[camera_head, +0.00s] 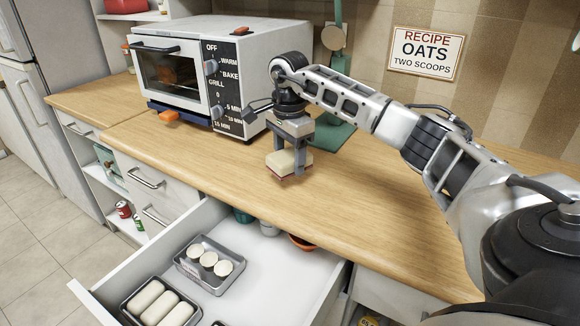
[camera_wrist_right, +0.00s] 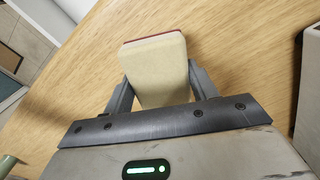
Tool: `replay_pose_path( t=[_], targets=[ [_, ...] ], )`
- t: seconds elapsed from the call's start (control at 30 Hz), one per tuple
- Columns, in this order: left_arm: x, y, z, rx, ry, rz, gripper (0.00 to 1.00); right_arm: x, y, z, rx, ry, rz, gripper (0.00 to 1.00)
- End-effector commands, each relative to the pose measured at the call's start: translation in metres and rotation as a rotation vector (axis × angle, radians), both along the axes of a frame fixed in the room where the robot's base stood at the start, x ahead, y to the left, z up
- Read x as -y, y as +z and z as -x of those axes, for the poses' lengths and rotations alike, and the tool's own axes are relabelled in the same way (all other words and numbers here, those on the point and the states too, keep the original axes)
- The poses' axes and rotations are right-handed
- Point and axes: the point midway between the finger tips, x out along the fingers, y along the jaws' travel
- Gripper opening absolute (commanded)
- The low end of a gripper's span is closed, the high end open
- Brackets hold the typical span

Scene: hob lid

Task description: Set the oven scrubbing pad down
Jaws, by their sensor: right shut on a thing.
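The oven scrubbing pad (camera_head: 287,164) is a cream block with a thin red layer on its underside. My right gripper (camera_head: 293,168) points down over the wooden counter (camera_head: 210,165) and is shut on the pad. In the right wrist view the pad (camera_wrist_right: 155,62) sits between the two grey fingers of the gripper (camera_wrist_right: 155,88), its red edge at the far end. The pad is at or just above the counter top; I cannot tell whether it touches. My left gripper is not in view.
A toaster oven (camera_head: 215,70) stands behind and left of the pad. A green board (camera_head: 333,133) lies behind my gripper. An open drawer (camera_head: 275,275) with trays of pale items (camera_head: 208,262) juts out below the counter front. The counter left of the pad is clear.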

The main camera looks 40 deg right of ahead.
Motion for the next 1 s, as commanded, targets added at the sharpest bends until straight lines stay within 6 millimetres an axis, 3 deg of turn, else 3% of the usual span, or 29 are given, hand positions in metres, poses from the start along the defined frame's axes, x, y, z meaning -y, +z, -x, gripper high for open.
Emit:
replay_pose_path(
  t=[0.23,0.43,0.77,0.8,0.87,1.0],
  targets=[
    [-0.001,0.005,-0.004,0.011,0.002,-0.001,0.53,0.009,-0.015,-0.006,-0.002,0.000,0.001,0.36],
    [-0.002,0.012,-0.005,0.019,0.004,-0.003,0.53,0.008,-0.041,-0.005,-0.001,0.000,0.000,0.36],
    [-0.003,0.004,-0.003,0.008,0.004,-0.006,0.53,0.008,-0.046,-0.006,0.001,0.000,0.000,0.36],
    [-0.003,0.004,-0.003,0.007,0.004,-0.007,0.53,0.008,-0.046,-0.006,0.001,0.000,0.000,0.60],
    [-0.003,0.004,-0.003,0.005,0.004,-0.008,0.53,0.008,-0.045,-0.006,0.001,0.000,0.000,0.77],
    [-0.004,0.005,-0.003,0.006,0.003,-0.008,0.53,0.008,-0.045,-0.006,0.001,0.000,0.000,0.79]
  ],
)
